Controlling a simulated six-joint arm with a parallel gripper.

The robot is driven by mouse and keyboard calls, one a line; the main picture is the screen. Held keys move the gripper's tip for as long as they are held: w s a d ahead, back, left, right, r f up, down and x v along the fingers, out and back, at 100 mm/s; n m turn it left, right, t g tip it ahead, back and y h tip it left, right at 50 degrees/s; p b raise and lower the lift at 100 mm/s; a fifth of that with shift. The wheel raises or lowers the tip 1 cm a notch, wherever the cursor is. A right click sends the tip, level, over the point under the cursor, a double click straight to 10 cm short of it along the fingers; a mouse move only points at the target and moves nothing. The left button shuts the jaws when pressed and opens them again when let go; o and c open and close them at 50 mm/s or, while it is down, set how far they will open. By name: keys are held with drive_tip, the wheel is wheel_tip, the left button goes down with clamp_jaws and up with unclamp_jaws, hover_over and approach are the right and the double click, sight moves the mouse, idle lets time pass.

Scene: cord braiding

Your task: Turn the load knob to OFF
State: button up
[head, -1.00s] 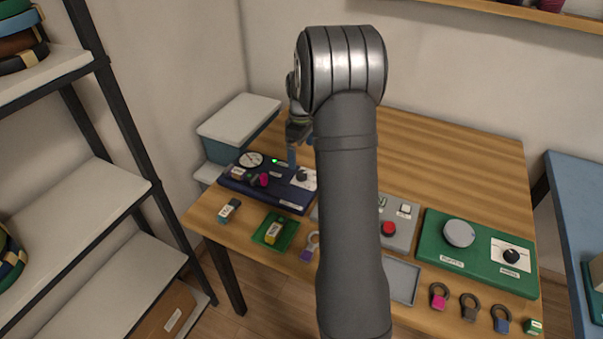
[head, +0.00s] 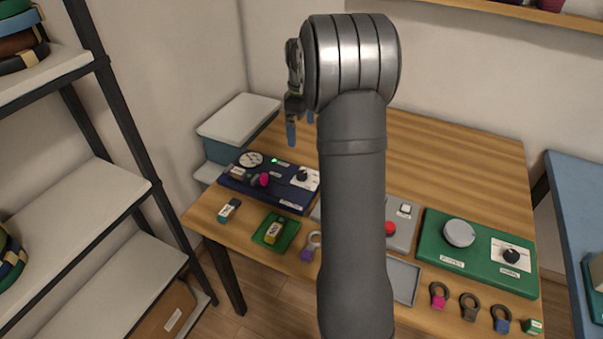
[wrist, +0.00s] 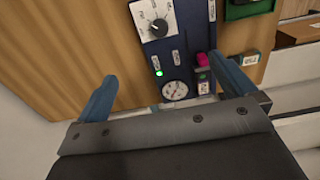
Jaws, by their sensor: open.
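A dark round knob (head: 302,175) sits on a white dial plate at the right end of the dark blue panel (head: 286,201). In the wrist view the knob (wrist: 158,27) is near the top, with a light mark on it. The print around it is too small to read, so I cannot tell its setting or whether it is the load knob. A second black knob (head: 511,256) is on the green panel (head: 440,238). My gripper (head: 301,126) is open and empty, above and behind the blue panel, apart from the knob. Its two blue fingers (wrist: 166,71) are spread wide.
The blue panel also carries a gauge (head: 250,160), a lit green lamp (wrist: 159,72) and a pink part (head: 264,180). A grey panel with a red button (head: 390,228) is partly hidden by my arm. The back of the wooden table (head: 450,160) is clear.

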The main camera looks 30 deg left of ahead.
sight(301, 174)
drive_tip(key=shift+r, duration=0.95)
drive_tip(key=c, duration=1)
drive_tip(key=shift+o, duration=0.2)
wheel_tip(301, 174, down, 19)
drive_tip(key=m, duration=2)
drive_tip(key=shift+s, duration=0.15)
drive_tip(key=shift+r, duration=0.1)
drive_tip(key=shift+c, duration=0.5)
drive_tip(key=c, duration=0.9)
